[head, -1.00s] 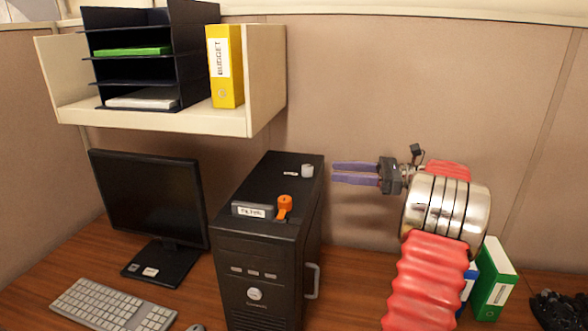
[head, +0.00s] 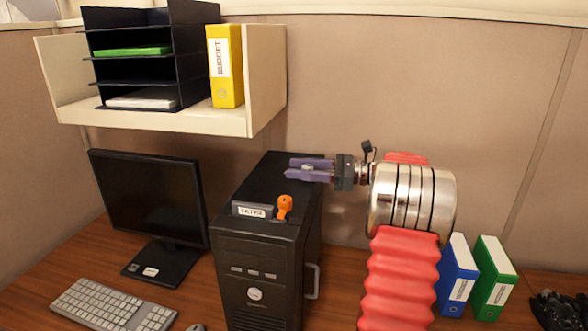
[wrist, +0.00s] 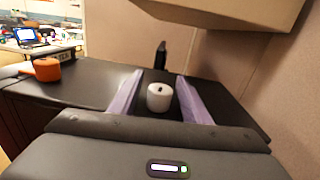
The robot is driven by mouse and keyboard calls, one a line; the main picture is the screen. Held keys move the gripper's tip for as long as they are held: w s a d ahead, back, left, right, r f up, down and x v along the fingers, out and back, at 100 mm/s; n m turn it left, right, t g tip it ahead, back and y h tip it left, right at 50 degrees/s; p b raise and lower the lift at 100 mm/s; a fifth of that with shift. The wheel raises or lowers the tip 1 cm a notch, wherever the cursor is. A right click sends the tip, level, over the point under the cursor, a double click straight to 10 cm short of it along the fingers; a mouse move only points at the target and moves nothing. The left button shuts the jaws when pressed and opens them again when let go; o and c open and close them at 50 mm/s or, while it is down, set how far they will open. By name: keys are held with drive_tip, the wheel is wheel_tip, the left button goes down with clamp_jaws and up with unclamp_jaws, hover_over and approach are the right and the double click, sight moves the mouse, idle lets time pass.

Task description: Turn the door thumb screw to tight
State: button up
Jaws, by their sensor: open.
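A black computer tower (head: 236,238) stands on the desk. A pale grey round knob (wrist: 159,97), which looks like the thumb screw, stands on its top towards the back. A dark mark shows on the knob's top. My gripper (head: 289,167) is open, with its purple fingers over the back of the tower top. In the wrist view the fingers (wrist: 160,76) lie on either side of the knob, with gaps visible. In the head view the fingers hide most of the knob and its nearby label. I cannot tell its turn setting.
An orange knob (head: 284,207) and a grey labelled box (head: 252,210) are on the tower's front top. A handle (head: 312,281) juts from its right side. A shelf (head: 190,121) hangs above left. A monitor (head: 150,205) stands left; binders (head: 493,278) stand right.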

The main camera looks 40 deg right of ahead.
drive_tip(key=shift+x, duration=0.9)
drive_tip(key=c, duration=1)
